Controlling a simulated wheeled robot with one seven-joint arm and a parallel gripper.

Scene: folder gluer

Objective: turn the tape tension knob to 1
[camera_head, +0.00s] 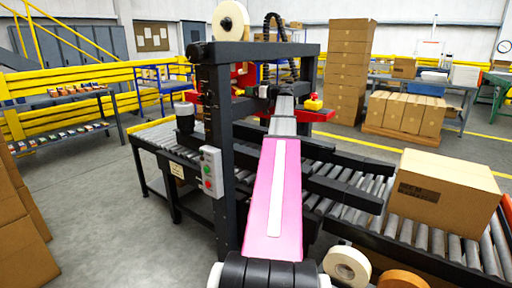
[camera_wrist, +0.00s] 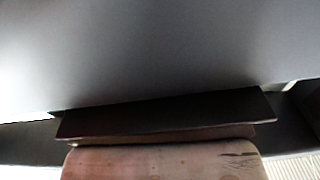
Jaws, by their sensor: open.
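The taping machine's dark frame (camera_head: 225,150) stands over the roller conveyor in the head view, with a tape roll (camera_head: 231,20) on top. My pink arm reaches away from me into this frame. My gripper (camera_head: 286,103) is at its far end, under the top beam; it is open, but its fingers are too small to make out. I cannot make out the tape tension knob or its numbers in either view. The wrist view is filled by a plain grey surface (camera_wrist: 160,50), close up, with a dark bar (camera_wrist: 165,113) and a worn tan block (camera_wrist: 165,163) below it.
A red part with a yellow top (camera_head: 313,103) sits just right of my arm's end. A control box with buttons (camera_head: 211,172) is on the left post. A carton (camera_head: 445,190) lies on the rollers at right. Loose tape rolls (camera_head: 347,266) are near the front.

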